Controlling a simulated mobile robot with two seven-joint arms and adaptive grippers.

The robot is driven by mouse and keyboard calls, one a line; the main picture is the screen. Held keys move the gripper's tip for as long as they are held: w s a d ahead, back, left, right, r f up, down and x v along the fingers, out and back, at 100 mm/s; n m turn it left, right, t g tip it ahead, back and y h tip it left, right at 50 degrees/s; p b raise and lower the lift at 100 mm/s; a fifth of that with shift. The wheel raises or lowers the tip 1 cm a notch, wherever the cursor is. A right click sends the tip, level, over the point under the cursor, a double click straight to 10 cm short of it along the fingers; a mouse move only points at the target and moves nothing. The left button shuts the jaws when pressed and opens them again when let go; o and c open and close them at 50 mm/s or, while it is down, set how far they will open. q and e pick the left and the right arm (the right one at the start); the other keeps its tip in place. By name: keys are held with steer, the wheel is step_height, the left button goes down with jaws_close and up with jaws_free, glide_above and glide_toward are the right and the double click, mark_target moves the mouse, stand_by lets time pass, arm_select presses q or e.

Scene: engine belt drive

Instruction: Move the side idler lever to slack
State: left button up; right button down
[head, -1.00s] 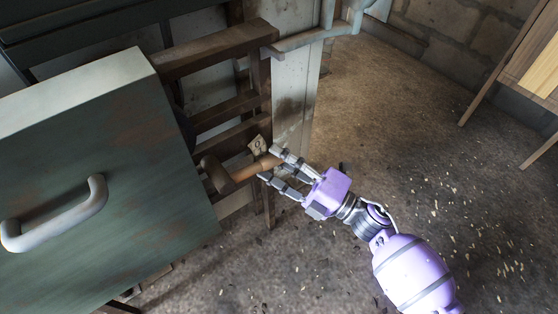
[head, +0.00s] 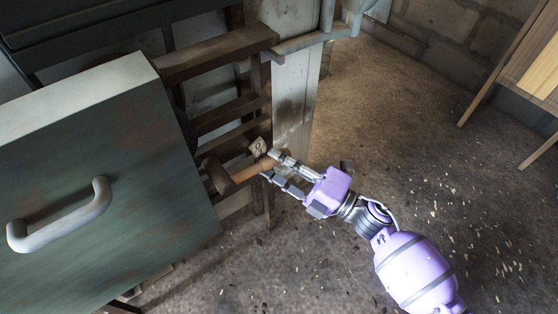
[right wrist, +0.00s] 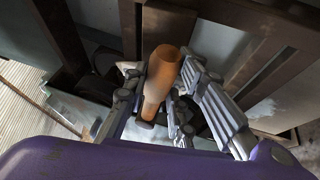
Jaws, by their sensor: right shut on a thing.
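The side idler lever (head: 245,171) is an orange-brown wooden-looking handle with a darker, thicker inner end. It sticks out to the right beside the green panel, in front of the brown frame. My right gripper (head: 271,165) reaches it from the lower right and is shut on its outer end. In the right wrist view the handle (right wrist: 162,74) shows between the grey fingers. A small pale tag with a dark mark (head: 258,146) sits just above the lever. The belt and the lever's pivot cannot be made out. My left gripper is not in view.
The large green panel (head: 90,190) with a pale handle (head: 62,218) stands left of the lever. Brown frame bars (head: 215,55) lie behind and above it. A wooden stand (head: 525,75) is at the far right. The floor (head: 400,130) between is clear apart from small chips.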

mark_target(261, 140)
step_height(261, 140, up, 5)
steer(key=n+g+p, duration=0.1)
steer(key=n+p, duration=0.3)
steer(key=p, duration=0.1)
steer(key=shift+a+h+p, duration=0.1)
steer(key=shift+h+p, duration=0.25)
steer(key=shift+h, duration=0.05)
steer(key=shift+s+a+r+n+g+h+p, duration=0.15)
steer(key=shift+r+n+g+h+p, duration=0.15)
steer(key=shift+r+n+p, duration=0.45)
steer(key=shift+f, duration=0.2)
steer(key=c, duration=1.5)
jaws_free()
steer(key=shift+c, duration=0.2)
steer(key=shift+o, duration=0.4)
